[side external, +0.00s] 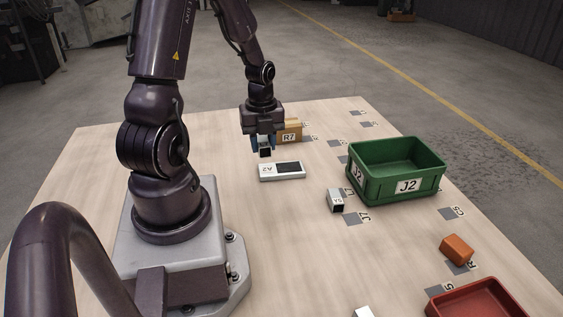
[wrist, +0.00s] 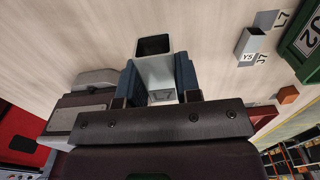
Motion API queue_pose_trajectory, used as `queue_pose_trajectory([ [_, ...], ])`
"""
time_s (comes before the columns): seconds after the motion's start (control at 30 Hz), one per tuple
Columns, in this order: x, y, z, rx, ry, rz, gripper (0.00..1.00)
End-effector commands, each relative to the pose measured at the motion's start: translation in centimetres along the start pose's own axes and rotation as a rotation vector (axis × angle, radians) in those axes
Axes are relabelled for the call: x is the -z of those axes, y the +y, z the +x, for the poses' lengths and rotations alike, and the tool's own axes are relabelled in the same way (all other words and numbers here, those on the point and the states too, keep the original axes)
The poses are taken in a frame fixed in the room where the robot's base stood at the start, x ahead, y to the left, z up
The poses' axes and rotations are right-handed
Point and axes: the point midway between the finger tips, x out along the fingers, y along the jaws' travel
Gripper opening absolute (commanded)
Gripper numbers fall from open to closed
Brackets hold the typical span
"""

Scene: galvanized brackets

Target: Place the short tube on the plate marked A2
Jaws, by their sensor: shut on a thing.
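My gripper (side external: 264,143) is shut on a short tube (side external: 265,152), which is light grey with a dark square opening. In the wrist view the tube (wrist: 155,68) sits between the two blue-grey fingers, its open end pointing away from the palm. In the side view the tube shows just above the plate's left back edge. Its exact height and whether it is over the plate cannot be told.
A tan box marked R7 (side external: 291,132) stands right behind my gripper. A second grey tube (side external: 335,201), marked Y5 in the wrist view (wrist: 252,42), lies to the right. A green bin J2 (side external: 397,192), an orange block (side external: 457,249) and a red tray (side external: 470,294) stand farther right.

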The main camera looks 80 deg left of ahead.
Motion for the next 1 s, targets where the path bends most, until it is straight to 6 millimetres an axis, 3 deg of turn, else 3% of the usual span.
queue_pose_trajectory([
  [0.2,-4.0,-3.5,2.9,-0.003,0.004,0.000,0.07],
  [0.4,-6.0,-5.2,6.2,-0.002,0.002,-0.002,0.07],
  [0.67,-7.2,-6.2,8.2,-0.003,0.002,-0.001,0.07],
  [0.83,-7.2,-6.2,10.6,-0.003,0.003,-0.002,0.07],
  [1.0,-7.3,-6.2,11.1,-0.001,0.000,-0.002,0.07],
])
